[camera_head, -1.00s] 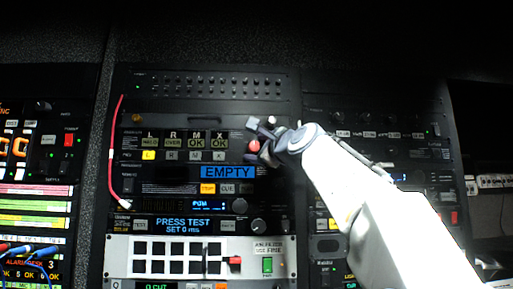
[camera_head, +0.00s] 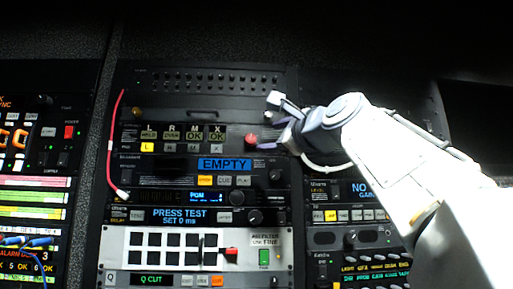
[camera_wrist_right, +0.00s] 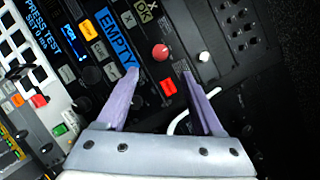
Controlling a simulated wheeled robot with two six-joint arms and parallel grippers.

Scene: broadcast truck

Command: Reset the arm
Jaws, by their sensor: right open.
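My right arm comes in from the right in the head view, and its gripper (camera_head: 268,122) is in front of the right part of the middle equipment rack. In the right wrist view the two purple-grey fingers of the gripper (camera_wrist_right: 163,80) are apart with nothing between them. A red knob (camera_wrist_right: 160,52) shows just beyond the fingertips; in the head view the red knob (camera_head: 251,140) is just left of the gripper. I cannot tell whether a finger touches the panel. My left gripper does not show.
The middle rack has a blue EMPTY display (camera_head: 224,164), a PRESS TEST display (camera_head: 180,214) and a white button panel (camera_head: 117,262). A red cable (camera_head: 110,140) hangs down its left side. A white cable (camera_wrist_right: 183,122) shows beside the fingers. Blue cables (camera_head: 38,241) are at the lower left.

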